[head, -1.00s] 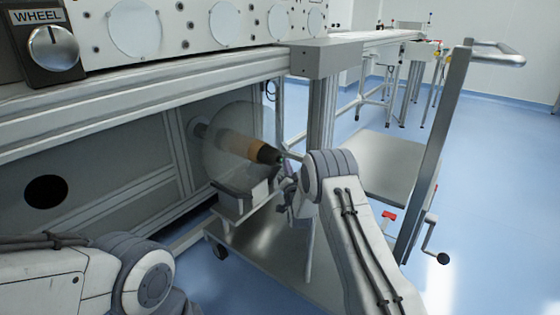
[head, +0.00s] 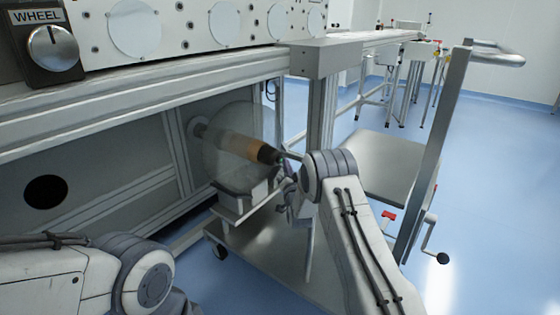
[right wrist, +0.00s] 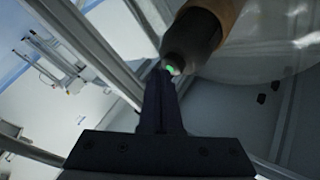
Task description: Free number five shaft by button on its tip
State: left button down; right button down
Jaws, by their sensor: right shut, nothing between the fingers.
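The shaft (head: 240,145) sticks out from the machine's side panel, with a tan middle and a black end. A translucent roll (head: 225,170) surrounds it. In the right wrist view the shaft's dark tip (right wrist: 192,42) carries a small green-lit button (right wrist: 171,69). My right gripper (head: 281,163) is shut and empty, close to the tip. In the right wrist view its fingers (right wrist: 160,78) end right at the green button; I cannot tell whether they touch it. My left arm shows at the lower left, but its gripper is out of view. No number shows on the shaft.
A cart (head: 385,165) with an upright post, a handle and a crank (head: 436,250) stands at the right. A support (head: 240,198) lies under the roll. The machine's frame post (head: 322,105) rises close to my right arm. Blue floor is open at the far right.

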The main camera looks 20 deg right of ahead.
dwell(0.4)
jog(key=shift+w+a, duration=0.3)
jog(key=shift+w, duration=0.05)
dwell(0.3)
jog(key=shift+s+d, duration=0.25)
jog(key=shift+s, duration=0.1)
jog(key=s+d+p, duration=0.1)
jog(key=s+d, duration=0.2)
jog(key=s, duration=0.1)
jog(key=shift+s+d, duration=0.35)
jog(key=shift+s, duration=0.05)
dwell(0.4)
